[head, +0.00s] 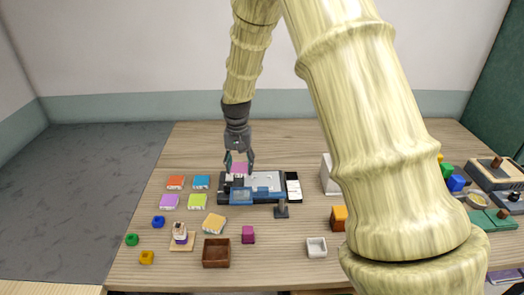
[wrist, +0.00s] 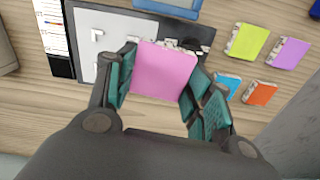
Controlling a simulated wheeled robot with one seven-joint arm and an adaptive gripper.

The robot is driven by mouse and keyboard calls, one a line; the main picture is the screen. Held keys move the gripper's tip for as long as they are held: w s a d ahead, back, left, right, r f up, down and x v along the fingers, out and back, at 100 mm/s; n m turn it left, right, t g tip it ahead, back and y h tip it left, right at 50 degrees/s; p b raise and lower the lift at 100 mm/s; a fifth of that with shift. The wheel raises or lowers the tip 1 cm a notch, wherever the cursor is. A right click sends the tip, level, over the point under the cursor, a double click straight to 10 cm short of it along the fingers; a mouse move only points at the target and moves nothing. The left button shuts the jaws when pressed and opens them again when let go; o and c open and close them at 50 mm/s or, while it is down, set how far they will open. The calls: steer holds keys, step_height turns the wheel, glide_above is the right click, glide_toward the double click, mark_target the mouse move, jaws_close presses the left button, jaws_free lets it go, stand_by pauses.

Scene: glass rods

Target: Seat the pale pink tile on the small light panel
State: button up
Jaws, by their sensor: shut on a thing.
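My gripper (head: 238,163) is shut on the pink tile (head: 239,169), holding it by two opposite sides. The tile also shows in the wrist view (wrist: 163,72), between the teal finger pads. In the head view it is over the left end of a dark base. The light grey panel (head: 264,180), with white corner marks, lies on this base to the right of the tile. In the wrist view the panel (wrist: 97,68) is left of the tile, partly covered by the left finger. I cannot tell the tile's height above the base.
A blue part (head: 242,196) runs along the base's front. Orange (head: 176,182), blue (head: 201,182), purple (head: 169,202) and lime (head: 197,202) tiles lie to the left.

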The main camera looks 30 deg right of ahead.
steer(key=n+p, duration=0.1)
steer(key=p, duration=0.5)
glide_toward(262, 182)
steer(key=shift+a+f, duration=0.2)
steer(key=shift+a, duration=0.15)
steer(key=shift+d+f, duration=0.25)
steer(key=shift+d, duration=0.1)
steer(key=shift+s+f+b, duration=0.1)
steer(key=shift+f+b, duration=1.45)
steer(key=shift+f, duration=0.2)
steer(key=shift+f+b, duration=0.3)
steer(key=shift+f, duration=0.75)
steer(key=o, duration=1.2)
steer(key=shift+r, duration=0.1)
step_height(262, 182, up, 12)
steer(key=shift+f, duration=0.1)
